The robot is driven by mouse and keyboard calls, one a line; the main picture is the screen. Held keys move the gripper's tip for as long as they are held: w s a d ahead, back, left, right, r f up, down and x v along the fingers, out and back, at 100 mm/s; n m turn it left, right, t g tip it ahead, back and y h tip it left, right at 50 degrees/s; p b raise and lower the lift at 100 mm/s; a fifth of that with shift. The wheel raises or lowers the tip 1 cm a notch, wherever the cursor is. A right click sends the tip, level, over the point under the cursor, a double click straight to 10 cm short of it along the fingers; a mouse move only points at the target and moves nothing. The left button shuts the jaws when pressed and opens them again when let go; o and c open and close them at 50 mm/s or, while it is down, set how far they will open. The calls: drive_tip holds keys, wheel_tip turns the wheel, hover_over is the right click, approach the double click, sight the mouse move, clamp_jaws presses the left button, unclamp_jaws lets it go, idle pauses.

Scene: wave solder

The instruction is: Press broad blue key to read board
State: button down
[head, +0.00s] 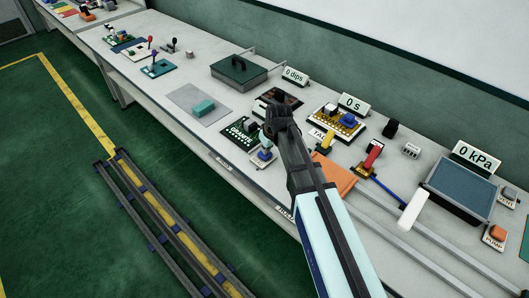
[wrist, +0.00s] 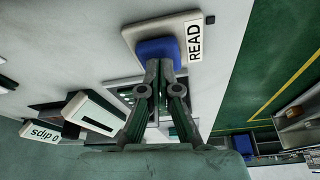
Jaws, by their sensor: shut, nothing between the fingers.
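The broad blue key (wrist: 158,46) sits on a pale base plate with a READ label (wrist: 195,40) beside it, at the top of the wrist view. My gripper (wrist: 160,66) is shut and empty, with its fingertips right at the near edge of the blue key. I cannot tell whether they touch it. In the head view my gripper (head: 267,141) is over the key's small pale base (head: 263,158) near the bench's front edge, and hides part of it. A dark board with white lettering (head: 238,133) lies just left of it.
A "0 dips" sign (head: 294,75) and a "0 s" sign (head: 353,104) stand at the back. A dark green lidded box (head: 239,73) is further left, with a teal block (head: 204,107) nearer. An orange plate (head: 335,172) and a red-handled lever (head: 373,153) are on the right.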

drive_tip(key=shift+f+b, duration=0.35)
drive_tip(key=shift+f, duration=0.35)
drive_tip(key=shift+r, duration=0.15)
drive_tip(key=shift+r+p, duration=1.75)
drive_tip(key=shift+r, duration=1.2)
